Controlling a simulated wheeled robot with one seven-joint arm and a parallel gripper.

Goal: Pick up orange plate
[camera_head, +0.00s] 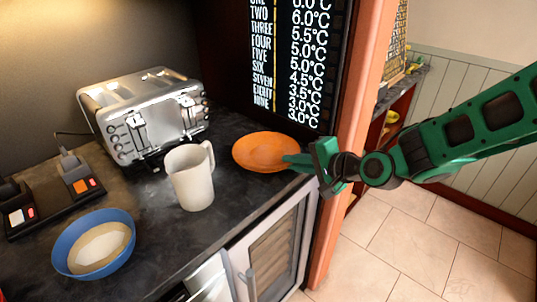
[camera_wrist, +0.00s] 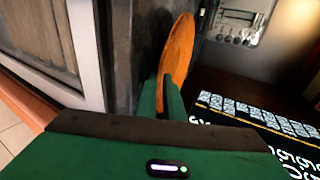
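The orange plate (camera_head: 265,151) is at the right end of the dark counter, near the doorway edge. It looks level there, and I cannot tell whether it touches the counter. My gripper (camera_head: 296,161) reaches it from the right, with the fingertips at its right rim. In the wrist view the plate (camera_wrist: 179,48) shows edge-on beyond the fingers. My gripper's two fingers (camera_wrist: 161,95) are close together, with the plate's rim between them. The tips' exact contact is partly hidden.
A white mug (camera_head: 191,180) stands left of the plate. A silver toaster (camera_head: 145,115) is behind it, and a blue bowl (camera_head: 94,242) is at the front left. A black menu board (camera_head: 296,62) rises behind the plate. An orange post (camera_head: 358,100) stands close to my gripper.

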